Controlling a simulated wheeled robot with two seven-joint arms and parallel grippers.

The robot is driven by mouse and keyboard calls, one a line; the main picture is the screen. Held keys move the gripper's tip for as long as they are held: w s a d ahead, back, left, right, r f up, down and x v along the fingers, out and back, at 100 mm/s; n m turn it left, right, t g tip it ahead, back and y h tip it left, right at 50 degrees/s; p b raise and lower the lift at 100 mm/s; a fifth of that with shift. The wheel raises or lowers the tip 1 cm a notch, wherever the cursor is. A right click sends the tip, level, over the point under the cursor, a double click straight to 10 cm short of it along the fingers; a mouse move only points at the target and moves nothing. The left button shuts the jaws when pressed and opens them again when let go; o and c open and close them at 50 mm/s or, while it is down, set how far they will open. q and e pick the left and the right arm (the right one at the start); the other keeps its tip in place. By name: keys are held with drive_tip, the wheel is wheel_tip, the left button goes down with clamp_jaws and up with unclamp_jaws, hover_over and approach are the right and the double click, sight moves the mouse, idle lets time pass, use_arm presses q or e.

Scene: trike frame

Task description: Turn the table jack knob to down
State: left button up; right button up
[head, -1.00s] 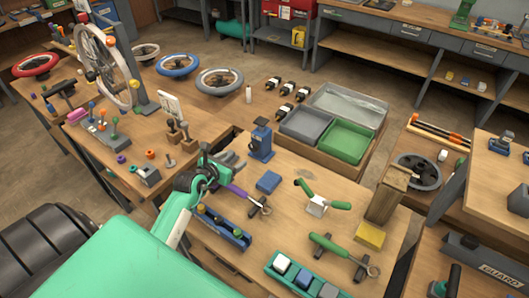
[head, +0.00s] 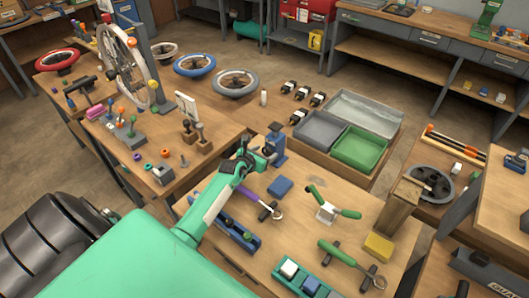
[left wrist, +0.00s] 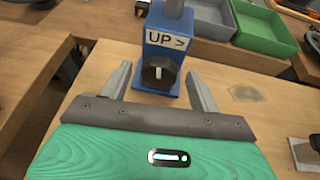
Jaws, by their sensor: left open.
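The table jack (head: 276,146) is a blue upright block on the work table. In the left wrist view its front (left wrist: 160,52) carries a white label reading "UP >". Below the label is a round black knob (left wrist: 157,74) with a white mark standing about upright. My left gripper (head: 259,159) is just in front of the jack. In the left wrist view its two grey fingers (left wrist: 158,88) are open, one to each side of the knob, and I see gaps between them and the knob. My right gripper is not in view.
A blue block (head: 280,187) lies just in front of the jack. A purple-handled tool (head: 254,203) and a blue rack (head: 232,232) lie nearer. Grey and green bins (head: 360,149) stand behind to the right. A green-handled clamp (head: 328,205) is to the right.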

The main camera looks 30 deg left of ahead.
use_arm(q)
drive_tip(key=shift+w+f, duration=0.1)
drive_tip(key=shift+w, duration=0.15)
drive_tip(key=shift+c, duration=0.2)
drive_tip(key=c, duration=0.9)
